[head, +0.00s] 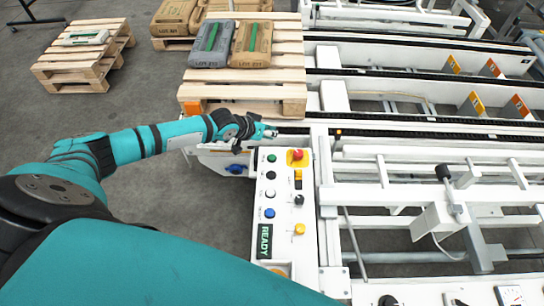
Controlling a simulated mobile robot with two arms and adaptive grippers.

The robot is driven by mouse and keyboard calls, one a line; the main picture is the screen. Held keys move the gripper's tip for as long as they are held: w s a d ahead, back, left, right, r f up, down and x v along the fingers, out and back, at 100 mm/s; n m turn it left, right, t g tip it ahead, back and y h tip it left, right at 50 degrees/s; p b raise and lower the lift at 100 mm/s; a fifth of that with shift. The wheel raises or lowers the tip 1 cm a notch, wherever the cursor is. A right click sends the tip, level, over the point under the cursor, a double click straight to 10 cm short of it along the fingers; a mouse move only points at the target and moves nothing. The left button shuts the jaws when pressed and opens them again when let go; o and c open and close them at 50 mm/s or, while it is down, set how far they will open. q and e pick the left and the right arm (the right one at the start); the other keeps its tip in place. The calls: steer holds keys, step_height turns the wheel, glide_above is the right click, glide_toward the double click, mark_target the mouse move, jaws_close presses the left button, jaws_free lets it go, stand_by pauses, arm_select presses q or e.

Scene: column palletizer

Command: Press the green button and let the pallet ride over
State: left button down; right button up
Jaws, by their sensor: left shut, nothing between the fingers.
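The green button (271,158) is at the top of the left column on the white control panel (284,215). My left gripper (269,133) is shut and empty, just beyond the panel's far end and a little above the green button in the picture. I cannot tell its height over the panel; the button is uncovered. The wooden pallet (243,92) stands at the left end of the conveyor chains (420,75). On it lie a grey bag (211,46) and a brown bag (251,46) with green stripes. My right gripper is not in view.
The panel also has a red emergency stop (297,155), a blue button (269,213), yellow controls and a green READY display (265,241). White conveyor frames (430,170) fill the right. Another wooden pallet (85,60) stands on the floor at left. Grey floor is clear between.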

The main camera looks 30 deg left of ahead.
arm_select(q)
steer(key=b, duration=0.7)
glide_above(272, 157)
step_height(272, 157, down, 8)
steer(key=shift+r, duration=0.2)
steer(key=shift+f+b, duration=0.35)
steer(key=shift+f, duration=0.2)
steer(key=shift+a, duration=0.1)
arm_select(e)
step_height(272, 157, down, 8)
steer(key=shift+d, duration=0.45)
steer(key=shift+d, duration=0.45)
arm_select(q)
steer(key=shift+f, duration=0.15)
steer(key=shift+f, duration=0.3)
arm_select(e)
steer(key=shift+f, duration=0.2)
